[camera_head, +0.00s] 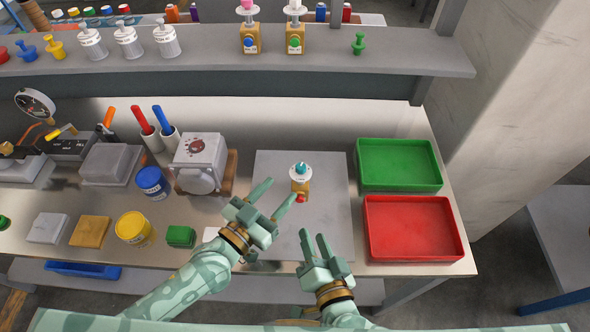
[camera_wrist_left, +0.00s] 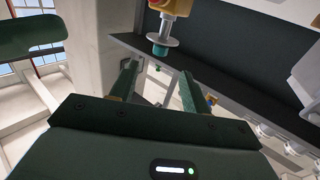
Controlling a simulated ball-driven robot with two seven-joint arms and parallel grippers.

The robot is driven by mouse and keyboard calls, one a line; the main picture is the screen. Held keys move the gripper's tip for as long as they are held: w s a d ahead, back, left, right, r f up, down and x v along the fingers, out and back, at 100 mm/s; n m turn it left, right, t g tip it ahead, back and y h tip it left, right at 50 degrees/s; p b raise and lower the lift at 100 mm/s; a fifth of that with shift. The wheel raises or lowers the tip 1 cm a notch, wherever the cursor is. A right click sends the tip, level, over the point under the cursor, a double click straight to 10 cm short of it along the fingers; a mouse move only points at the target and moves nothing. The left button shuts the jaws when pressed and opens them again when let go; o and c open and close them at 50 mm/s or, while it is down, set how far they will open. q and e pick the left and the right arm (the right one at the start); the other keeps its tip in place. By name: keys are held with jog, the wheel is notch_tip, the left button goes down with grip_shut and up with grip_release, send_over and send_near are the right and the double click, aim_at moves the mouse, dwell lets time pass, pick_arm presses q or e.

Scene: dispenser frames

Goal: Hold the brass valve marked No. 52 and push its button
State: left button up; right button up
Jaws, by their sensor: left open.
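A brass valve (camera_head: 301,186) with a white disc, a teal top and a red button stands upright on the grey plate (camera_head: 267,165). Its number cannot be read. My left gripper (camera_head: 283,188) is open and empty, just left of the valve, with one fingertip close to its lower part; contact cannot be told. In the left wrist view the valve (camera_wrist_left: 177,7) appears upside down, beyond the open fingers (camera_wrist_left: 158,80). My right gripper (camera_head: 314,235) is lower, near the plate's front, with a gap between its fingers and nothing in it.
Two similar brass valves, one with a blue button (camera_head: 250,41) and one with a green button (camera_head: 295,42), stand on the shelf (camera_head: 400,60). Green (camera_head: 398,182) and red (camera_head: 412,250) trays lie right of the plate. A grey boxy device (camera_head: 200,160) stands left.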

aim_at(298, 171)
pick_arm(q)
jog(key=x, duration=0.9)
jog(key=shift+f, duration=0.1)
grip_shut()
dwell(0.6)
